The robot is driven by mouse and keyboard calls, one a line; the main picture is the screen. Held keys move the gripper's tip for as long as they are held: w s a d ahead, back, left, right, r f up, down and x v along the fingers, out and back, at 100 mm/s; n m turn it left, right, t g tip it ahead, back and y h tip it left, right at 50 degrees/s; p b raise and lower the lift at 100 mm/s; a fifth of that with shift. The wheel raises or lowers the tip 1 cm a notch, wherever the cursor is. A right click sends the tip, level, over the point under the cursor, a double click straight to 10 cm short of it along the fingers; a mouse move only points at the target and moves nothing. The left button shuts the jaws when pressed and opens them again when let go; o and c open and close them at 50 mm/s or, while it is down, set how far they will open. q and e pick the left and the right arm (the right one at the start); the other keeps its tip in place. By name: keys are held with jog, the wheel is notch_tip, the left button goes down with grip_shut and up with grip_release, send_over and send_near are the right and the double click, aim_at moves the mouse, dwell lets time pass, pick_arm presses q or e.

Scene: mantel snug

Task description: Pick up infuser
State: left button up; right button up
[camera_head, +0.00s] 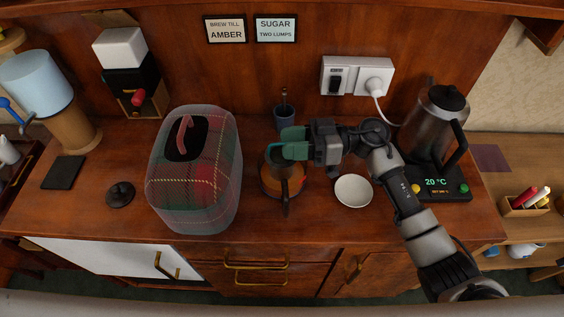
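My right gripper (281,147), with green fingers, reaches in from the right over a glass pot (290,187) of amber liquid with a dark handle towards the front. The fingers cover part of the pot's top. I cannot make out the infuser clearly; it may be inside the pot or hidden by the fingers. Whether the fingers are open or hold something does not show. My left gripper is not in view.
A tartan-patterned cosy (207,195) stands left of the pot. A white dish (353,191) lies to the right, near my arm. A blue cup (285,118) stands behind. A kettle (425,130) stands at the right. A black lid (120,194) lies at the left.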

jog(key=shift+s+a, duration=0.1)
jog(key=shift+a, duration=1.15)
jog(key=shift+d, duration=0.1)
grip_shut()
